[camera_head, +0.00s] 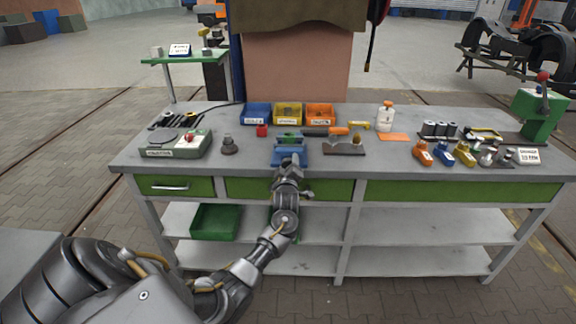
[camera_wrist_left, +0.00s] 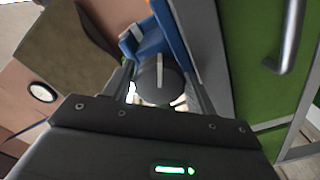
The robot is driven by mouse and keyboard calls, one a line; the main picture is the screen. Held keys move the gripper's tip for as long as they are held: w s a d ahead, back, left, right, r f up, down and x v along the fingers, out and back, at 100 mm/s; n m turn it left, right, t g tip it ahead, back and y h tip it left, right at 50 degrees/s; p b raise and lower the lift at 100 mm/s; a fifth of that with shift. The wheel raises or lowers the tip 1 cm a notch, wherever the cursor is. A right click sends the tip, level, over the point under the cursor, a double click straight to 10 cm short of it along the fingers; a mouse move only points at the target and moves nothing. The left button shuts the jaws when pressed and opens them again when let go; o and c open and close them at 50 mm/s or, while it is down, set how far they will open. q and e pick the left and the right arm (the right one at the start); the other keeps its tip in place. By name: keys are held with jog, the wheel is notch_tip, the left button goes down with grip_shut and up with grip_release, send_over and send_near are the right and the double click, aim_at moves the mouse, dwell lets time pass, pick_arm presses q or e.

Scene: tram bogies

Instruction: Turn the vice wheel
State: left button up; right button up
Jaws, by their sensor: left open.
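The blue vice (camera_head: 281,157) stands at the front edge of the workbench, with a green piece (camera_head: 289,138) at its top. My left gripper (camera_head: 291,162) is right in front of the vice and hides part of it. In the left wrist view, the vice wheel (camera_wrist_left: 152,88) is a dark round disc with a white line, in front of the blue vice body (camera_wrist_left: 148,40). My left gripper (camera_wrist_left: 160,78) is open, with one finger on each side of the wheel. Whether the fingers touch the wheel I cannot tell. My right gripper is in neither view.
The grey workbench (camera_head: 398,178) has green drawers; a drawer handle (camera_wrist_left: 292,40) is close by in the left wrist view. Blue, yellow and orange bins (camera_head: 288,114) stand behind the vice. A boxed device (camera_head: 174,151) is left, and a block with tools (camera_head: 344,149) is right.

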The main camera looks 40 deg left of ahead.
pick_arm(q)
jog(key=shift+c, duration=0.4)
jog(key=c, duration=0.6)
jog(key=shift+m, duration=0.4)
jog(key=shift+m+p, duration=0.6)
jog(key=shift+m, duration=0.4)
jog(key=m+p, duration=0.1)
jog(key=m, duration=0.3)
jog(key=shift+m+p, duration=0.3)
jog(key=shift+p, duration=0.05)
jog(key=m+p, duration=0.1)
jog(key=m, duration=0.3)
jog(key=shift+p, duration=0.3)
jog(key=shift+f+m+p, duration=0.1)
jog(key=shift+m+p, duration=0.5)
jog(key=shift+m, duration=1.3)
